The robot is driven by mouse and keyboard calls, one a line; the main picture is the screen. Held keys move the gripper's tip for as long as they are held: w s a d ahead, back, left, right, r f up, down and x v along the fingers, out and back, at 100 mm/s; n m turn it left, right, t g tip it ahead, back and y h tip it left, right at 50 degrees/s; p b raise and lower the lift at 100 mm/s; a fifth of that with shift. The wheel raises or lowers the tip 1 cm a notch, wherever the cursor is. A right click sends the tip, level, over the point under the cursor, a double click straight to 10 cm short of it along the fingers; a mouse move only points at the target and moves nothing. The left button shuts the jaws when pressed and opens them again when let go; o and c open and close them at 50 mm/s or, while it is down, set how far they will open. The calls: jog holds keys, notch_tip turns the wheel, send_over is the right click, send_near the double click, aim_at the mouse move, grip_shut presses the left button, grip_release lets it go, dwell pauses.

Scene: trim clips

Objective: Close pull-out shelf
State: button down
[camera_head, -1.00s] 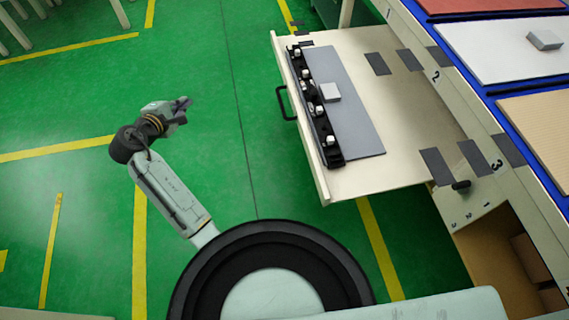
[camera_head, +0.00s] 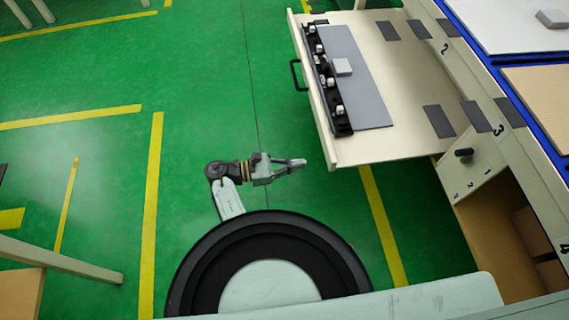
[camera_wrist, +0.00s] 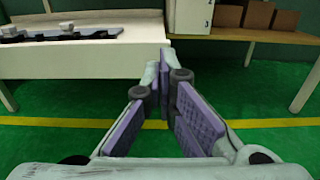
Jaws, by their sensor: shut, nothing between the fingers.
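The pull-out shelf (camera_head: 405,140) stands extended from the workbench in the head view, with a black handle (camera_head: 296,75) on its left front edge. It carries a grey panel (camera_head: 362,90) with a black strip of white clips and a small light block. My gripper (camera_head: 303,163) is left of the shelf's near front corner, apart from it, pointing right toward it. Its fingers are together and empty. In the wrist view my gripper (camera_wrist: 168,65) faces the shelf's pale side (camera_wrist: 80,60), which is ahead and to the left.
The workbench (camera_head: 500,105) runs along the right, with blue-edged bays on top and an open compartment (camera_head: 500,240) below holding brown boxes. A table leg (camera_head: 60,258) stands at the lower left. Green floor left of the shelf is clear.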

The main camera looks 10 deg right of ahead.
aim_at(425, 151)
jog(key=d+p, duration=0.1)
jog(key=d, duration=0.6)
jog(key=shift+w+d, duration=0.1)
jog(key=shift+d, duration=0.1)
jog(key=shift+d, duration=0.5)
jog(key=d+b, duration=0.2)
jog(key=d, duration=0.9)
jog(key=d+b, duration=0.2)
jog(key=d, duration=0.9)
jog(key=w+d+b, duration=0.1)
jog(key=d+b, duration=0.1)
jog(key=d, duration=0.9)
jog(key=shift+d+f, duration=0.15)
jog(key=shift+d, duration=0.05)
jog(key=shift+w+d+b, duration=0.1)
jog(key=shift+d+b, duration=0.25)
jog(key=shift+d, duration=0.5)
jog(key=shift+r, duration=0.2)
jog(key=shift+r, duration=0.1)
